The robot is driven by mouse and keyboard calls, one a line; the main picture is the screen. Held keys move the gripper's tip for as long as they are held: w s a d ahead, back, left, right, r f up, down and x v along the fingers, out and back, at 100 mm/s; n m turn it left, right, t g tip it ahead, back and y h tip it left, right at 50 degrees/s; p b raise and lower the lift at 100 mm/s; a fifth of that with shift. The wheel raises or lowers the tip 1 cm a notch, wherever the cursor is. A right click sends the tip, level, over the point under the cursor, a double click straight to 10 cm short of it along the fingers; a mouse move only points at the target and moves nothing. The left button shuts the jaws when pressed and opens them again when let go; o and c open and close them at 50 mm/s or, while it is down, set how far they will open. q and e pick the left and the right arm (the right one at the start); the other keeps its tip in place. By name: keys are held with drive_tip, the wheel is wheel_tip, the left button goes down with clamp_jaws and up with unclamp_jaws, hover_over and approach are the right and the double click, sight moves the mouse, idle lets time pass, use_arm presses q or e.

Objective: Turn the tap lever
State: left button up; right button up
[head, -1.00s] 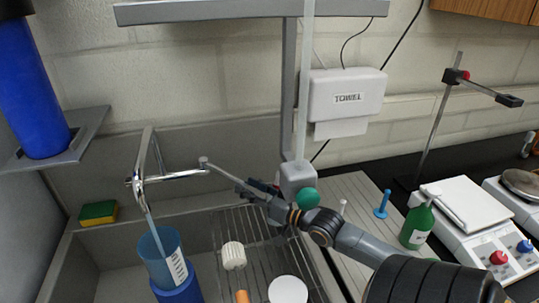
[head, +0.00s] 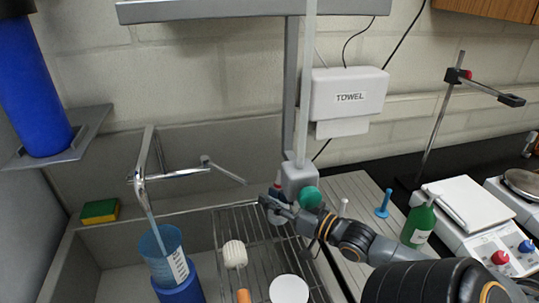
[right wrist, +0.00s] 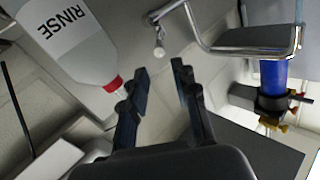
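The metal tap (head: 172,175) stands over the sink at the left in the head view. Its thin lever (head: 225,173) slants down to the right from a round knob. The tap also shows in the right wrist view (right wrist: 230,48), at the upper right. A pale streak like water runs from the spout into a blue cup (head: 165,258). My right gripper (head: 268,200) is to the right of the lever's end, apart from it. In the right wrist view its fingers (right wrist: 158,76) are spread with nothing between them. My left gripper is not in view.
A bottle marked RINSE (right wrist: 68,38) is close to the left finger in the right wrist view. A grey upright post (head: 290,90) and a green ball (head: 306,196) are close to my right gripper. A wire rack (head: 258,240) with several items lies below.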

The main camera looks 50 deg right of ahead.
drive_tip(key=a+f+n, duration=0.1)
drive_tip(key=a+n, duration=0.1)
drive_tip(key=n, duration=0.1)
drive_tip(key=a+f+n+b, duration=0.1)
drive_tip(key=a+f+n, duration=0.1)
drive_tip(key=n, duration=0.2)
drive_tip(key=a+f+n+g, duration=0.1)
drive_tip(key=a+n, duration=0.1)
drive_tip(key=n, duration=0.1)
drive_tip(key=shift+w+a+f, duration=0.15)
drive_tip(key=shift+a+f, duration=0.05)
clamp_jaws()
drive_tip(key=n+t+h+p, duration=0.1)
drive_tip(key=n+h+p, duration=0.25)
drive_tip(key=n, duration=0.65)
approach(224, 172)
drive_tip(key=w+a+f, duration=0.1)
drive_tip(key=w+a, duration=0.4)
drive_tip(key=shift+h, duration=0.35)
drive_tip(key=d, duration=0.4)
drive_tip(key=shift+d, duration=0.15)
drive_tip(key=shift+s+d, duration=0.1)
drive_tip(key=shift+d, duration=0.7)
